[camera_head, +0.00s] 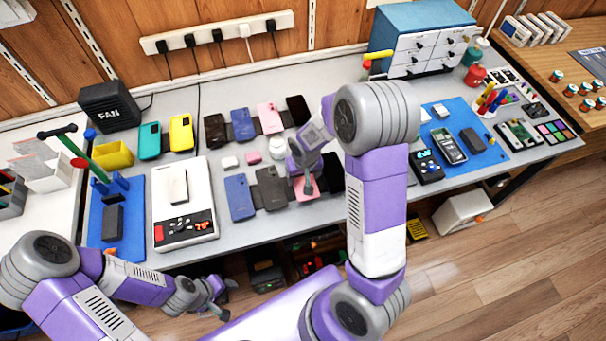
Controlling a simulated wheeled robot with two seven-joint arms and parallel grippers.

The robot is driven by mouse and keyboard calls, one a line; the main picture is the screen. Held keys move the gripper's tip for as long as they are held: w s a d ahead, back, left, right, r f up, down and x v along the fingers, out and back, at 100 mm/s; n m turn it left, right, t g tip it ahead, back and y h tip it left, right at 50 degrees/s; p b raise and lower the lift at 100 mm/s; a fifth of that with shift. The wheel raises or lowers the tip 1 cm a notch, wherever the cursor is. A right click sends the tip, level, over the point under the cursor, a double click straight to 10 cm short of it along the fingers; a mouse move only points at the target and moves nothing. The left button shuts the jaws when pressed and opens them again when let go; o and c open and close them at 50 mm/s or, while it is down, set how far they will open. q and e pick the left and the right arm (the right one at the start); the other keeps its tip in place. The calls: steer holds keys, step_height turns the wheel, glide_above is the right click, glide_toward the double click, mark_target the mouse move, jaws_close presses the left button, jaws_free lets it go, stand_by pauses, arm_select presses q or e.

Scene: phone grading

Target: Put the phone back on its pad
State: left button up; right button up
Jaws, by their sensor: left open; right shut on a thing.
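Phones lie in two rows on the grey bench. My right gripper (308,186) reaches down to the front row and is shut at a pink phone (298,192), which its fingers and wrist partly cover. Whether this phone touches its pad cannot be told. Beside it on the left are a dark grey phone (270,188) and a blue phone (240,197); a black phone (336,172) is on the right, partly behind my arm. The back row holds dark, blue, pink (269,117) and black phones. My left gripper (217,297) is open and empty, in front of the bench edge.
A white scale-like device (207,215) carries a grey phone (178,186). A blue mat (128,250) with a dark phone (112,222) lies on the left. Small white and pink items (253,157) sit between the rows. A drawer cabinet (428,52) stands at the back right.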

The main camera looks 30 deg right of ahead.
steer(key=shift+f, duration=0.15)
stand_by(0.5)
steer(key=o, duration=1.2)
steer(key=shift+o, duration=0.2)
steer(key=shift+r+p, duration=0.45)
steer(key=shift+r, duration=0.3)
step_height(320, 180, up, 7)
steer(key=p, duration=0.5)
steer(key=shift+f, duration=0.15)
stand_by(0.6)
